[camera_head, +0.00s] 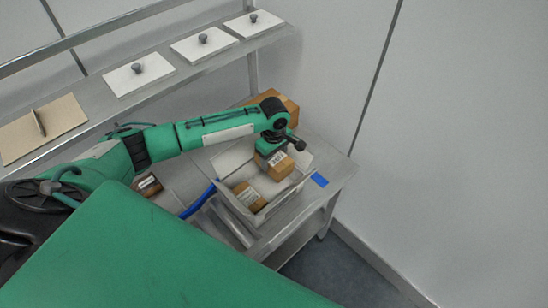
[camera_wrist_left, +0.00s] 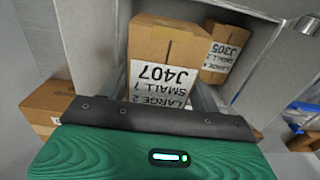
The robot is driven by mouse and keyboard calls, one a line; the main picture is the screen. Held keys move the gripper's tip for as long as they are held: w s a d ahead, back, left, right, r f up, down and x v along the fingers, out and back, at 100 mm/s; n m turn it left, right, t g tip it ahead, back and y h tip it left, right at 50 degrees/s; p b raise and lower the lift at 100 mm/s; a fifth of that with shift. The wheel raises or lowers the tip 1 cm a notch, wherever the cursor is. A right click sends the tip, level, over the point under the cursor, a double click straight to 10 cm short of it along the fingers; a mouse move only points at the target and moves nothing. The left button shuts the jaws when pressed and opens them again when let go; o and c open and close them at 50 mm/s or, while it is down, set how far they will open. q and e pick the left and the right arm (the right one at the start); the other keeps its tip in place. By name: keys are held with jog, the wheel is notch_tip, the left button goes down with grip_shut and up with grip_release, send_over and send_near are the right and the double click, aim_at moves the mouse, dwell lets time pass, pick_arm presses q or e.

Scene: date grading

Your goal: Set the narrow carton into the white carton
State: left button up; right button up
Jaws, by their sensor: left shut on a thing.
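The narrow carton (camera_head: 279,167) is a brown box with a white label; its label reads J407 in the left wrist view (camera_wrist_left: 160,45). My left gripper (camera_head: 271,152) is shut on it from above. The white carton (camera_head: 235,160) stands open with its flaps spread on the metal table. The narrow carton is over its right-hand part; how far its bottom is from the floor of the white carton is hidden. Another brown box (camera_head: 248,198), labelled J305 in the left wrist view (camera_wrist_left: 225,50), sits inside the white carton. My right gripper is not in view.
A larger brown box (camera_head: 285,103) stands behind my left wrist, and another (camera_head: 148,185) is left of the white carton. A blue patch (camera_head: 319,180) lies on the table's right side. A shelf (camera_head: 185,64) above carries white knobbed plates.

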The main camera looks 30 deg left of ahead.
pick_arm(q)
jog(key=shift+f+b, duration=2.3)
jog(key=shift+b, duration=0.1)
jog(key=shift+f, duration=0.25)
jog(key=shift+f+b, duration=0.45)
jog(key=shift+f, duration=1.95)
jog(key=shift+p, duration=0.65)
jog(key=shift+f, duration=0.3)
jog(key=shift+f, duration=0.3)
jog(key=shift+f, duration=0.35)
